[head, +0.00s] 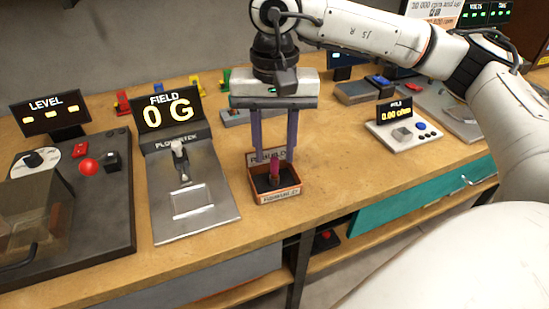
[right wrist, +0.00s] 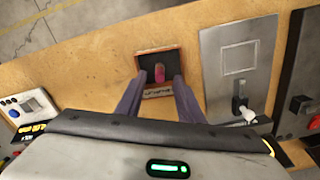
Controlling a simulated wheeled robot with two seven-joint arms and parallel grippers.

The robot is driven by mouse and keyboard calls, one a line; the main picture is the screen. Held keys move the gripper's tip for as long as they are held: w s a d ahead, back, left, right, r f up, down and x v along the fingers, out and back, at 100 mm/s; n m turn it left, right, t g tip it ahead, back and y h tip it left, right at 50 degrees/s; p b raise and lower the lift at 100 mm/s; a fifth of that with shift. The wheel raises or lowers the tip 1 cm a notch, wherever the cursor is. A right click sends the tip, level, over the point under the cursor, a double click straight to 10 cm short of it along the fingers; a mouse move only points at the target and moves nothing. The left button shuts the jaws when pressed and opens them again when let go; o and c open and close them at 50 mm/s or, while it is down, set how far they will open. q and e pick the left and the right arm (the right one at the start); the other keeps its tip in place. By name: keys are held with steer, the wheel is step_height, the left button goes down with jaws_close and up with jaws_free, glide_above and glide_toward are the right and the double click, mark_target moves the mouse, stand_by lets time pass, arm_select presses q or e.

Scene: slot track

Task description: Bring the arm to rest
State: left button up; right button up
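My right gripper (head: 273,148) hangs pointing down above a small open box (head: 278,197) with an orange-brown rim, a dark inside and a label on its front. Its two long purple-grey fingers are spread apart. A small pink-magenta piece (head: 275,168) stands in the box, below and between the fingertips. In the right wrist view the open fingers (right wrist: 159,82) point at the box (right wrist: 160,54), with the pink piece (right wrist: 159,74) showing between the tips, and nothing looks gripped. My left gripper is not in view.
Left of the box stands a metal plate fixture (head: 195,205) with a "FIELD 0 G" display (head: 166,113). Further left is a dark "LEVEL" console (head: 100,190) with a red knob. A white meter (head: 403,132) stands right. Bare wooden bench (head: 350,165) lies right of the box.

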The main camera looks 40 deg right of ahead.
step_height(320, 180, up, 7)
steer(key=shift+f, duration=0.15)
